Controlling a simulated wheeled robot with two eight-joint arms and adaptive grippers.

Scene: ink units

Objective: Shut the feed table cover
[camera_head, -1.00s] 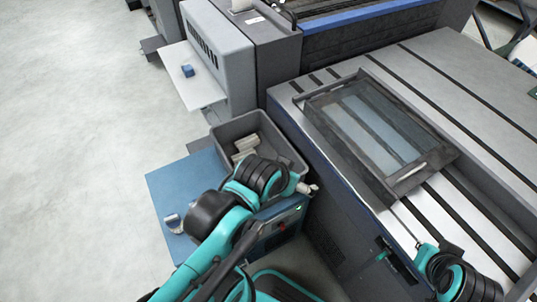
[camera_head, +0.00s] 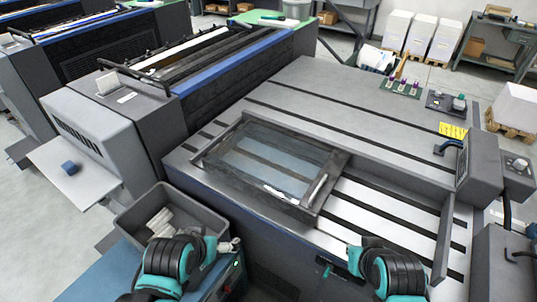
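The feed table cover (camera_head: 249,174) is a dark-framed clear panel on the grey feed table (camera_head: 345,124). A pale bar handle (camera_head: 318,190) sits near its right end. I cannot tell from this angle how far the panel is raised from the table. My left gripper (camera_head: 230,245) is beside the grey bin, left of the table's front side, apart from the cover. Its fingers are too small to read. My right arm (camera_head: 388,270) is at the table's front edge, below and right of the cover; its fingertips are not clearly visible.
A grey bin (camera_head: 190,205) with pale pieces stands on a blue surface (camera_head: 95,275) at the left. A grey upright bar (camera_head: 443,240) and control box (camera_head: 480,158) stand at the table's right. Small coloured items (camera_head: 402,88) lie on the far side.

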